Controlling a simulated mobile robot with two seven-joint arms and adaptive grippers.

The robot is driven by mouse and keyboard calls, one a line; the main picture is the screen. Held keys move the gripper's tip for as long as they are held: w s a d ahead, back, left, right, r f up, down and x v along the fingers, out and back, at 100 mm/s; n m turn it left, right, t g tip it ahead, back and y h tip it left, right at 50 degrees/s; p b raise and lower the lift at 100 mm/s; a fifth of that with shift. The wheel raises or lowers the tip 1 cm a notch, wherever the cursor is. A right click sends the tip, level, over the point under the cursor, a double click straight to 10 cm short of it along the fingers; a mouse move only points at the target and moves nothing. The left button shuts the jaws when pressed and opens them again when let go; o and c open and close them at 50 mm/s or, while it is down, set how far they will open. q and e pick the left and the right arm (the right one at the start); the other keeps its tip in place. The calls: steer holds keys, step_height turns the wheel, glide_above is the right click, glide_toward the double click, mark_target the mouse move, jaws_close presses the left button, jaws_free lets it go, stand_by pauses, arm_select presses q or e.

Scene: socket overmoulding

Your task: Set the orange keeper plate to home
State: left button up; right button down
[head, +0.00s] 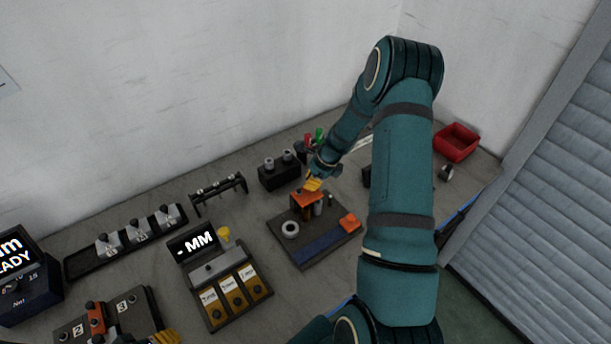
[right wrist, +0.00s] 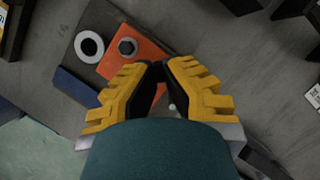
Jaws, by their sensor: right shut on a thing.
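The orange keeper plate (head: 303,200) sits over the dark fixture base (head: 273,222) in the head view. In the right wrist view the orange plate (right wrist: 116,66) carries a dark hexagonal knob. My right gripper (head: 313,185) is at the plate from above; its yellow fingers (right wrist: 162,68) are closed together at the plate's edge, shut on it. The fingers hide part of the plate, and I cannot tell exactly how it seats. What looks like the yellow fingers of my left gripper (head: 163,338) shows at the bottom edge, cut off by the frame.
A pale ring (head: 290,230), a blue strip (head: 325,245) and an orange block (head: 349,222) are on the fixture base. A black block with metal posts (head: 280,174) stands behind. A display box (head: 193,245) is left, a red bin (head: 457,142) at far right.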

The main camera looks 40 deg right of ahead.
steer(key=shift+s+a+f, duration=0.2)
steer(key=shift+s+f, duration=0.05)
steer(key=shift+s, duration=0.1)
steer(key=c, duration=0.8)
jaws_free()
steer(key=shift+c, duration=0.2)
steer(key=shift+w, duration=0.1)
steer(key=shift+d+r, duration=0.1)
steer(key=shift+d+r, duration=0.15)
steer(key=shift+r, duration=0.35)
steer(key=v, duration=1.1)
steer(key=shift+f, duration=0.1)
